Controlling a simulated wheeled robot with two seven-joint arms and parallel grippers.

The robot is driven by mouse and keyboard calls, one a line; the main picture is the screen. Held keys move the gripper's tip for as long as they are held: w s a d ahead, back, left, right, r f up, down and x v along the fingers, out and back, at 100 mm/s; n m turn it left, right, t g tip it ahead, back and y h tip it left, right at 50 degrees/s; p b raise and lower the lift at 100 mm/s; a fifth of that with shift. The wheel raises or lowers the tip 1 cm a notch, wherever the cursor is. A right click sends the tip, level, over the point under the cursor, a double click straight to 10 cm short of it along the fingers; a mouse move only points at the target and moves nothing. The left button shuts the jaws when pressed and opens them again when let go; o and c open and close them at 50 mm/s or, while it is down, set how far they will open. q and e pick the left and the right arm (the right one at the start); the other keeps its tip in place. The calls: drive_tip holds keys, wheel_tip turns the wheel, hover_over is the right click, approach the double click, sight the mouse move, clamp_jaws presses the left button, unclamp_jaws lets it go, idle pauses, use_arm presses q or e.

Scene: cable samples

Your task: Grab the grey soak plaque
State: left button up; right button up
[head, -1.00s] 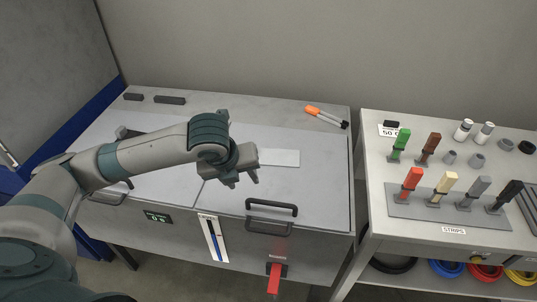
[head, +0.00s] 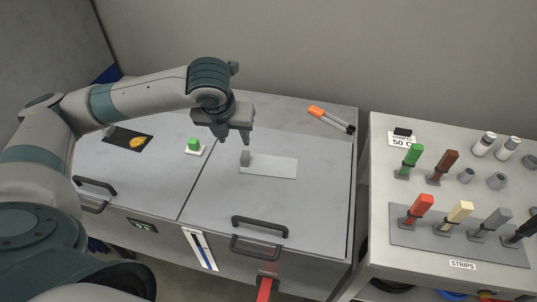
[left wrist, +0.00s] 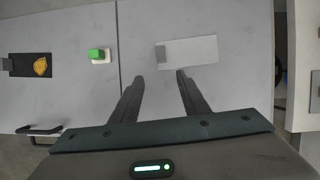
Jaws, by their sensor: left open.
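A pale plaque (head: 270,167) lies flat on the right-hand lid of the grey bench, with a small grey block (head: 245,158) standing at its left end. The plaque (left wrist: 195,51) and the block (left wrist: 161,53) also show in the left wrist view, beyond the fingertips. My left gripper (head: 233,139) is open and empty, pointing down above the lid, close to the block's left in the head view. Its two fingers show apart in the left wrist view (left wrist: 160,76). It touches nothing that I can see. My right gripper is out of view.
A green block on a white base (head: 194,147) and a dark plate with a yellow-orange patch (head: 127,138) lie on the left lid. Black handles (head: 259,227) stand at the front edge. A side table (head: 378,150) holds coloured strips.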

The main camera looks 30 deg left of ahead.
use_arm(q)
drive_tip(key=p, duration=0.3)
hover_over(244, 157)
drive_tip(key=s, duration=0.3)
drive_tip(key=f, duration=0.9)
drive_tip(key=shift+w+d+f, duration=0.25)
drive_tip(key=shift+d+f, duration=0.05)
drive_tip(key=shift+f, duration=0.1)
drive_tip(key=shift+w+a+f, duration=0.1)
drive_tip(key=shift+w+f, duration=0.15)
drive_tip(key=shift+f, duration=0.4)
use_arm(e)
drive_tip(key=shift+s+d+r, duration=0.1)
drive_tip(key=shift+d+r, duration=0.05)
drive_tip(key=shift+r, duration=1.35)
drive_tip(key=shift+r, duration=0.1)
use_arm(q)
drive_tip(key=shift+w+f+p, duration=0.3)
drive_tip(key=shift+f+p, duration=0.2)
drive_tip(key=shift+p, duration=0.05)
drive_tip(key=p+x, duration=0.1)
drive_tip(key=x, duration=0.2)
drive_tip(key=shift+w+f, duration=0.2)
drive_tip(key=shift+f, duration=0.25)
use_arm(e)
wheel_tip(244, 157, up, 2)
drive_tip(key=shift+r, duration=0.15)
